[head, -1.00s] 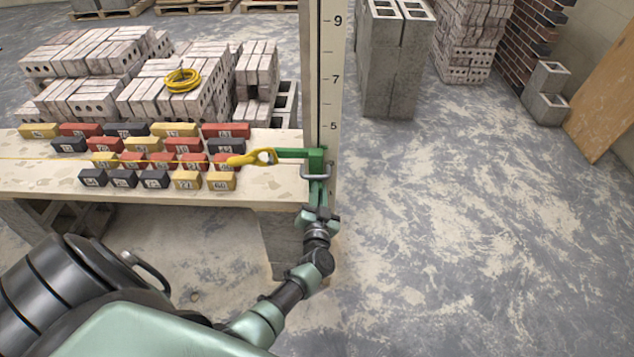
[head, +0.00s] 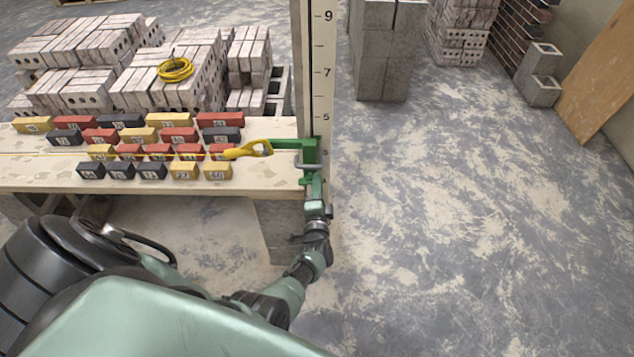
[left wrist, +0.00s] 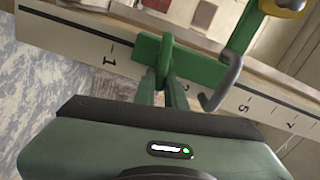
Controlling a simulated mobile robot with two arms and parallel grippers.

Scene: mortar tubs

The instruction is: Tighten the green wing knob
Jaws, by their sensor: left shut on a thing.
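The green wing knob (left wrist: 164,58) shows in the left wrist view as a narrow upright tab against a green block. My left gripper (left wrist: 164,92) is shut on it, with one finger on either side. In the head view my left gripper (head: 315,192) reaches up from below to the green clamp (head: 311,151) on the upright marked pole (head: 325,75). There the knob is hard to tell from the fingers. A grey bent metal bar (left wrist: 224,88) sits beside the knob. My right gripper is not in view.
A yellow line holder (head: 249,149) hangs at the clamp's left, with a line running left over the plank (head: 250,182). Several numbered red, yellow and dark blocks stand on the plank. Brick stacks (head: 80,50) stand behind.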

